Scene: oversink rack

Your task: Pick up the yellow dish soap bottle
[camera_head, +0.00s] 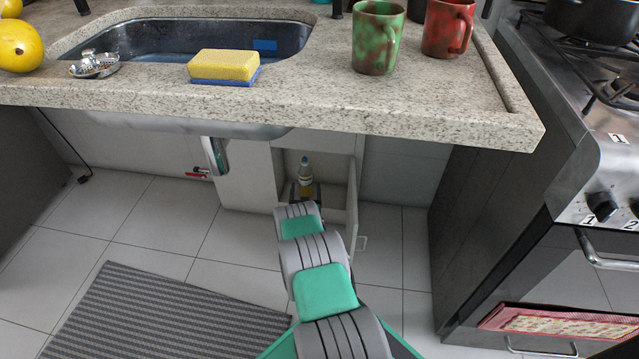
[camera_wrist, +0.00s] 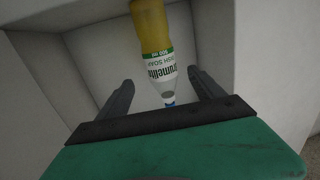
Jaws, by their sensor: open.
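The yellow dish soap bottle (camera_head: 305,180) stands upright inside a small open white cabinet (camera_head: 352,205) under the counter. In the wrist view the bottle (camera_wrist: 155,40) appears upside down, with its white label and blue-tipped cap toward me. My gripper (camera_wrist: 160,76) is open, with one dark finger on each side of the bottle's label and neck area. Gaps show between the fingers and the bottle, so it is not gripped. In the head view my arm hides most of my gripper and the bottle's lower part.
The cabinet walls are close around my gripper, and its door stands open on the right. The stone counter (camera_head: 400,118) overhangs above, holding a sponge (camera_head: 224,65) and mugs. A stove (camera_head: 590,150) stands right. A striped mat (camera_head: 160,320) lies on the floor.

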